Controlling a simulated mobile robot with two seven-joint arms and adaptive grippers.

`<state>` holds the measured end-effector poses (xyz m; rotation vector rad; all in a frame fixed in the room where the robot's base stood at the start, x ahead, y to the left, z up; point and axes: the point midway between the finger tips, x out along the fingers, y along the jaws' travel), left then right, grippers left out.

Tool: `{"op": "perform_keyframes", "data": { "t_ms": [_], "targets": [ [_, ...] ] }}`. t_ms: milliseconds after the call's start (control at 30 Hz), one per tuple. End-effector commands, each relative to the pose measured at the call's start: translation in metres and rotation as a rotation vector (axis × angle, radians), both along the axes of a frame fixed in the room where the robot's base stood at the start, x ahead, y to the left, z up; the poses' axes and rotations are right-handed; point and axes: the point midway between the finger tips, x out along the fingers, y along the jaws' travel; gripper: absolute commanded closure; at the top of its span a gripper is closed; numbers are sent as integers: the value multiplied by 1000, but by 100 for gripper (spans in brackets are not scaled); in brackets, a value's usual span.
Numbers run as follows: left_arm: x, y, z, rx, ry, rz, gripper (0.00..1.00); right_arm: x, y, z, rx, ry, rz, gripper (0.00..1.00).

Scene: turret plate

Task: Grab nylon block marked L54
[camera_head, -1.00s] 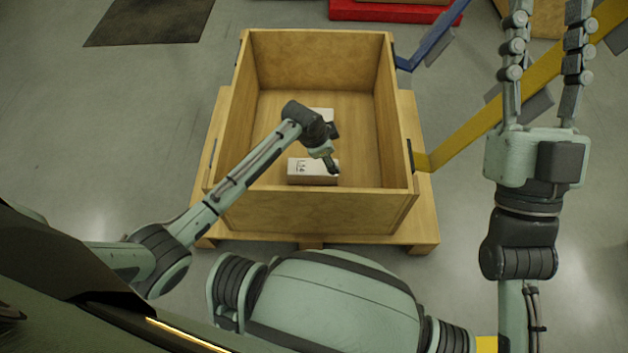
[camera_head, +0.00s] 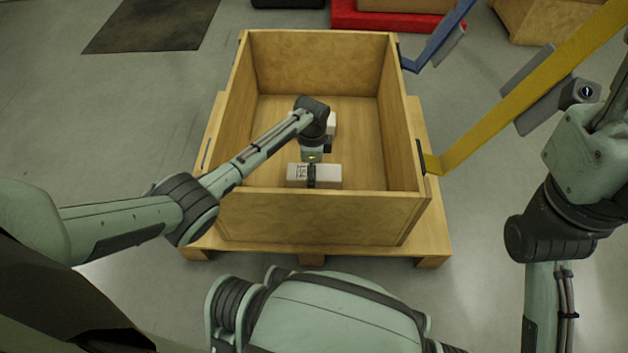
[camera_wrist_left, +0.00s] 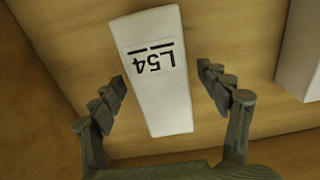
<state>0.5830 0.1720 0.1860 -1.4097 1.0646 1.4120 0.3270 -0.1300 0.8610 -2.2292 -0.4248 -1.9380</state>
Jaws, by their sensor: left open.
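A white block marked L54 (camera_wrist_left: 163,95) lies on the floor of a wooden crate. It shows upside down in the left wrist view, and in the head view (camera_head: 327,174) near the crate's front wall. My left gripper (camera_wrist_left: 162,76) is open, with one finger on each side of the block and visible gaps to both sides. In the head view my left gripper (camera_head: 311,172) reaches down over the block's middle and hides part of it.
A second white block (camera_head: 331,122), also at right in the left wrist view (camera_wrist_left: 302,60), lies behind, partly hidden by my left arm. The wooden crate's walls (camera_head: 315,218) surround both blocks. A yellow bar (camera_head: 500,115) and a blue bar (camera_head: 437,38) lie outside to the right.

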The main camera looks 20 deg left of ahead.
Motion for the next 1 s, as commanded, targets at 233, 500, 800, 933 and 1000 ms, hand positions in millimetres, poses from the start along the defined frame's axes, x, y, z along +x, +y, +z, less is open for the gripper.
{"op": "perform_keyframes", "data": {
  "t_ms": [233,500,800,933,1000],
  "targets": [
    [0,0,0,-1,-1,0,28,0,0,1,-1,0,0,60],
    [0,0,0,-1,-1,1,61,0,0,1,-1,1,-1,60],
    [0,0,0,-1,0,1,99,0,0,1,-1,1,-1,60],
    [1,0,1,-1,-2,1,99,0,0,1,-1,1,-1,60],
    [1,0,1,-1,-2,1,99,0,0,1,-1,1,-1,60]
  ]
}}
